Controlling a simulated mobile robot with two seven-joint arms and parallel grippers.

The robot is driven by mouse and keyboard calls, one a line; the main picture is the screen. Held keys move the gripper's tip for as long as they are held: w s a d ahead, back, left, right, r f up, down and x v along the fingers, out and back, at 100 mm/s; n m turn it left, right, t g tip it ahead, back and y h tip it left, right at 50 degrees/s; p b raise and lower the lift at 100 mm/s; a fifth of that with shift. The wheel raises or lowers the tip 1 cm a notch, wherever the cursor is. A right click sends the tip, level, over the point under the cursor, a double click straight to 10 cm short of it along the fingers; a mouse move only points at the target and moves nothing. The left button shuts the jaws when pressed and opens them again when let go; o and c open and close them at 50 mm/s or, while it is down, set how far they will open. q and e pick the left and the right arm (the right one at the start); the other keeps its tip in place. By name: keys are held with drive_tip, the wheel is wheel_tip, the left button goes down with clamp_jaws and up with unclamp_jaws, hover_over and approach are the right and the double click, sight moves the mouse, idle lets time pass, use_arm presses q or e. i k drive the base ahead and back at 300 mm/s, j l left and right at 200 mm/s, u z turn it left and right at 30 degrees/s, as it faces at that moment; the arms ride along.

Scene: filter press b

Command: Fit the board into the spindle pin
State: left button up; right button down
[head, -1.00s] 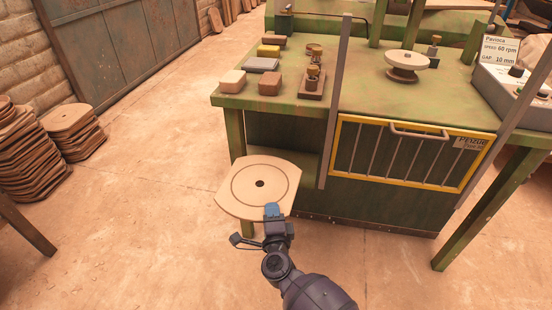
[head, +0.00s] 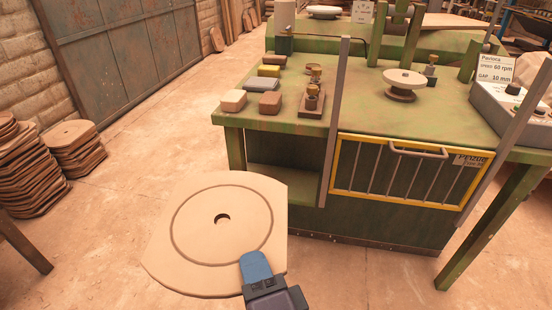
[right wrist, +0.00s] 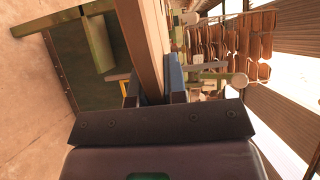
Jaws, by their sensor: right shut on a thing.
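The board (head: 205,240) is a pale flat plate with rounded sides, a ring groove and a small central hole. My right gripper (head: 256,268) is shut on its near right edge and holds it in the air in front of the bench. In the right wrist view the board (right wrist: 145,45) shows edge-on between the blue fingers of the gripper (right wrist: 154,90). A pale round disc on a brown spindle head (head: 404,82) stands on the bench, apart from the board. I cannot make out a separate pin there. My left gripper is not in view.
The green bench (head: 365,108) carries several blocks at its left and a control box (head: 515,105) at its right. Grey uprights and a yellow-framed guard (head: 400,172) stand along its front edge. Stacked boards (head: 75,148) stand on the floor at left.

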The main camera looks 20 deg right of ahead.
sight(405, 76)
drive_tip(key=z, duration=0.8)
drive_tip(key=i+j+z, duration=0.2)
drive_tip(key=i, duration=0.15)
drive_tip(key=i+z, duration=0.15)
drive_tip(key=i, duration=0.2)
